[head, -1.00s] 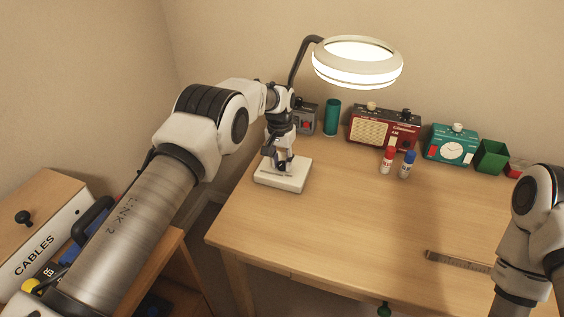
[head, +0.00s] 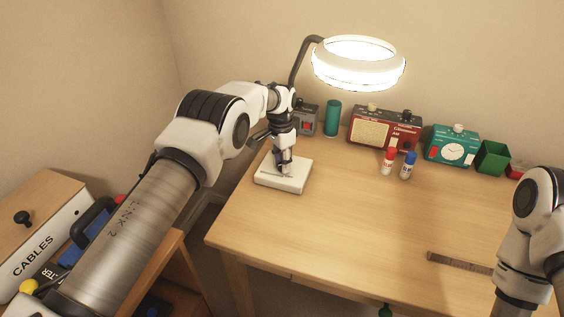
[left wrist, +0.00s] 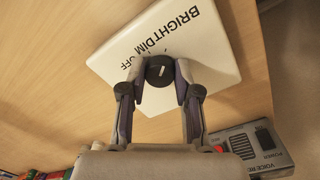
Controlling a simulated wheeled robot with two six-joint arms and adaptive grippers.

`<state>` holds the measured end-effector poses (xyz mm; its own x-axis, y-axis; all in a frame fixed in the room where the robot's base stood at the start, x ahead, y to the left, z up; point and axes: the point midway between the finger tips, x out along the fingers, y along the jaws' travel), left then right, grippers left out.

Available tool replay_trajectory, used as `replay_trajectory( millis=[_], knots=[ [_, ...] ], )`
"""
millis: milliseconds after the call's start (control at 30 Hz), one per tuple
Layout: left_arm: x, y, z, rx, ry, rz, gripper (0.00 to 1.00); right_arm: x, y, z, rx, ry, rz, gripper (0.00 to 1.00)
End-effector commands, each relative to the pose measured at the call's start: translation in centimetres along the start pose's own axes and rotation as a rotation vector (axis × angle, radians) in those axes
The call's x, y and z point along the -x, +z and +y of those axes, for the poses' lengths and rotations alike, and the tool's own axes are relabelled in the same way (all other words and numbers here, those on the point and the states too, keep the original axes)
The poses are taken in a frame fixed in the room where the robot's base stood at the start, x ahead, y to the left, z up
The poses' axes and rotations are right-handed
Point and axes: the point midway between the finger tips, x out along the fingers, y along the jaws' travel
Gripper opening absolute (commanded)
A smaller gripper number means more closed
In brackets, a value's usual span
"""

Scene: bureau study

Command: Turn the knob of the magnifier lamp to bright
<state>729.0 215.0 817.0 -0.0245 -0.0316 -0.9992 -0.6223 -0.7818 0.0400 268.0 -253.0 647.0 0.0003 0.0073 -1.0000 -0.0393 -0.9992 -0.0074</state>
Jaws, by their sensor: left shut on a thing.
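The magnifier lamp's white ring head (head: 328,72) glows strongly above the desk on a dark curved arm (head: 299,62). Its white base (head: 296,184) sits at the desk's back left and shows in the left wrist view (left wrist: 205,45), printed BRIGHT, DIM and OFF. My left gripper (head: 284,172) points down at the base. In the left wrist view its fingers (left wrist: 159,80) are shut on the dark round knob (left wrist: 158,71), one on each side. The knob has a short white mark; I cannot tell exactly which word it points to. My right gripper is out of view.
Behind the base stand a grey box (head: 305,120) with a red switch and a green cylinder (head: 332,118). The desk's middle is clear.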

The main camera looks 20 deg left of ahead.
Motion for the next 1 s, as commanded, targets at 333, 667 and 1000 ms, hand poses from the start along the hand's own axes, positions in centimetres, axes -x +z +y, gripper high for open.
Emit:
replay_trajectory(
  millis=[333,667,1000],
  knots=[
    [-0.15,0.07,0.06,-0.002,0.002,-0.003,0.39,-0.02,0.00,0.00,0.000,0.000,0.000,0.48],
    [-0.05,0.02,0.02,0.000,0.001,-0.001,0.57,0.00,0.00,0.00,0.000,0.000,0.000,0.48],
    [0.12,0.05,0.11,0.347,0.000,0.013,0.57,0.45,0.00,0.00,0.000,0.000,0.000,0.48]
  ],
)
